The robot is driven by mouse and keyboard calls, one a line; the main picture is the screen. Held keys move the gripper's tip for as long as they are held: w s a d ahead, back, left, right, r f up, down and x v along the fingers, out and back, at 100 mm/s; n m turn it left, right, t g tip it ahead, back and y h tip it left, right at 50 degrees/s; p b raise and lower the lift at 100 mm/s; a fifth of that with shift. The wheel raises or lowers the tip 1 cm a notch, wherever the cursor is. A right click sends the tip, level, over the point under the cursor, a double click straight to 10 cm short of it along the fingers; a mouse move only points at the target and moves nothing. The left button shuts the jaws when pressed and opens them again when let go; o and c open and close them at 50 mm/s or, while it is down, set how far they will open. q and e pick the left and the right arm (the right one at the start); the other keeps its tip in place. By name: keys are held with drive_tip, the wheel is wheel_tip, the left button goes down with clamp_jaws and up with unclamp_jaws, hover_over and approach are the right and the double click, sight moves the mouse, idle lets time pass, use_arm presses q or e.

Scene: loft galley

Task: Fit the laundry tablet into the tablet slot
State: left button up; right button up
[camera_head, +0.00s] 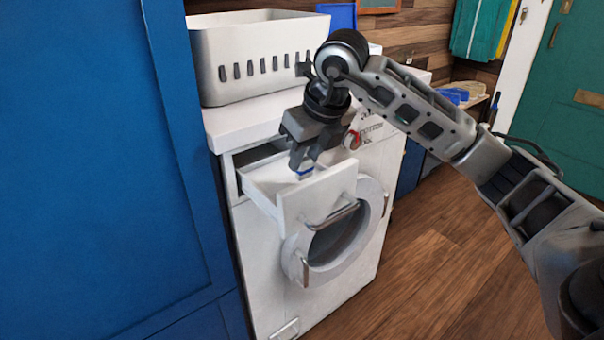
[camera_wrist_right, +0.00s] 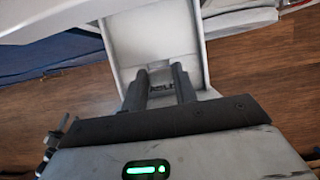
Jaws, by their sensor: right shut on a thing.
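The washing machine's dispenser drawer (camera_head: 318,196) is pulled out; it also shows in the wrist view (camera_wrist_right: 153,38). My right gripper (camera_head: 302,168) points down over the open drawer, its fingertips close behind the drawer front. My left gripper is not in view.
The white washing machine (camera_head: 262,262) has a round door (camera_head: 335,240) below the drawer. A pale slotted basket (camera_head: 250,60) stands on its top, behind the gripper. A tall blue cabinet (camera_head: 90,150) stands close at left. Wooden floor (camera_head: 430,270) is open at right.

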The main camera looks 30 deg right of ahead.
sight(305, 167)
drive_tip(key=f, duration=0.3)
drive_tip(key=shift+w+a+f+b, duration=0.1)
drive_tip(key=shift+a+f+b, duration=0.2)
drive_tip(key=shift+a+b, duration=0.1)
drive_tip(key=shift+d+f, duration=0.1)
drive_tip(key=shift+f, duration=0.1)
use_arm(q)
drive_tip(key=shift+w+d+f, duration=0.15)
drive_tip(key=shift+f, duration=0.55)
use_arm(e)
drive_tip(key=shift+r, duration=0.1)
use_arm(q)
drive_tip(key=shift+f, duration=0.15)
use_arm(e)
drive_tip(key=o, duration=0.9)
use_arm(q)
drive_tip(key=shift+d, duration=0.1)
use_arm(e)
drive_tip(key=shift+o, duration=0.2)
